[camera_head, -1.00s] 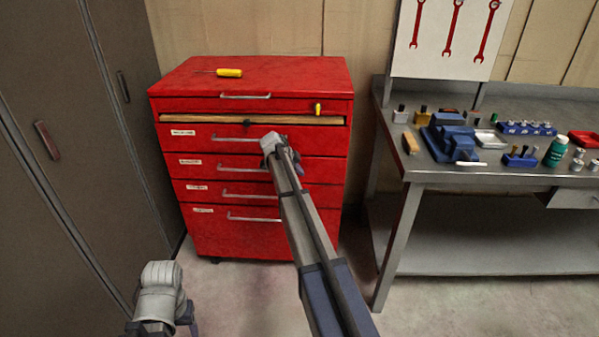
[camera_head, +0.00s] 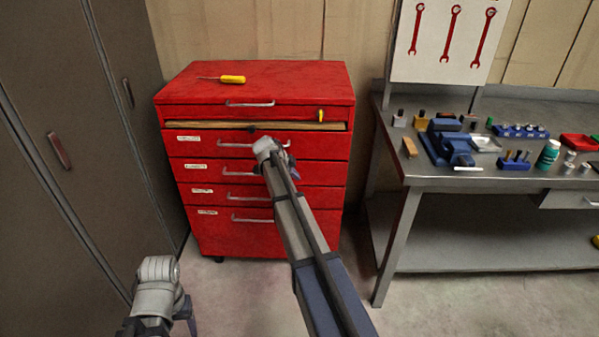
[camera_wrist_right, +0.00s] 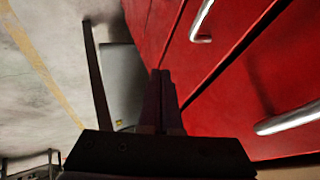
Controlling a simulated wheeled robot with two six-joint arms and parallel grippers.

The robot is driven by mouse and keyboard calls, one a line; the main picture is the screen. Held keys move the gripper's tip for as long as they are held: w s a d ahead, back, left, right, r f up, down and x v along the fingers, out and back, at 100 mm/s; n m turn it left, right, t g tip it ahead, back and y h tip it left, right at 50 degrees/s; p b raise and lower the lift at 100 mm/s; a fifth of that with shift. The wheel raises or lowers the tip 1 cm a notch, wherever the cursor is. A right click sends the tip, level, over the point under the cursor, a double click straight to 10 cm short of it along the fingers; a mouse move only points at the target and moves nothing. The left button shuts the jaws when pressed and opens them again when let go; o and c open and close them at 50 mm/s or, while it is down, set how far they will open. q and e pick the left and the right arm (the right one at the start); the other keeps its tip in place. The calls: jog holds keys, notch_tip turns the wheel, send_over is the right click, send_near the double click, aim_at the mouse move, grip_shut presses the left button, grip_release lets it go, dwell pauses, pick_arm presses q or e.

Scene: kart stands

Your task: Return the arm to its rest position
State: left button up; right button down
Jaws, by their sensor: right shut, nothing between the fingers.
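My right arm reaches forward from the bottom of the head view to the red tool cabinet (camera_head: 310,225). Its grey wrist end is in front of the upper drawers. My right gripper (camera_head: 294,169) is mostly hidden behind the wrist there. In the right wrist view its dark fingers (camera_wrist_right: 163,92) are shut together and empty, beside red drawer fronts with metal handles. They appear apart from the handles. My left arm's grey wrist shows at the bottom left of the head view; its gripper (camera_head: 191,326) is only partly visible at the lower edge.
A yellow-handled screwdriver (camera_head: 232,79) lies on the cabinet. A tan strip (camera_head: 200,126) shows below its top drawer. A grey workbench (camera_head: 440,181) with a blue vise (camera_head: 452,150) and small items stands right. Dark lockers (camera_head: 60,200) stand left. Floor between cabinet and bench is clear.

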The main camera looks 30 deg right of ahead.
pick_arm(q)
notch_tip(320, 180, up, 3)
jog(key=shift+f+p, duration=0.1)
jog(key=shift+p, duration=0.8)
pick_arm(e)
jog(key=v, duration=0.3)
jog(key=shift+s+a+r, duration=0.1)
jog(key=shift+a+r, duration=0.05)
jog(key=shift+r, duration=0.1)
pick_arm(q)
notch_tip(320, 180, up, 11)
jog(key=p, duration=1.1)
pick_arm(e)
jog(key=s+a+r+n+g+y, duration=0.1)
jog(key=s+a+r+n+y, duration=0.2)
jog(key=s+a+n, duration=1)
jog(key=s+a+r+n+g+y, duration=0.1)
jog(key=s+a+r+n, duration=0.3)
jog(key=s+a+n, duration=0.9)
jog(key=s+a+y, duration=0.1)
jog(key=s+a, duration=0.6)
jog(key=a, duration=0.2)
jog(key=shift+s+a+n+g+y, duration=0.35)
jog(key=shift+n+g+y, duration=0.05)
pick_arm(q)
jog(key=shift+c, duration=0.4)
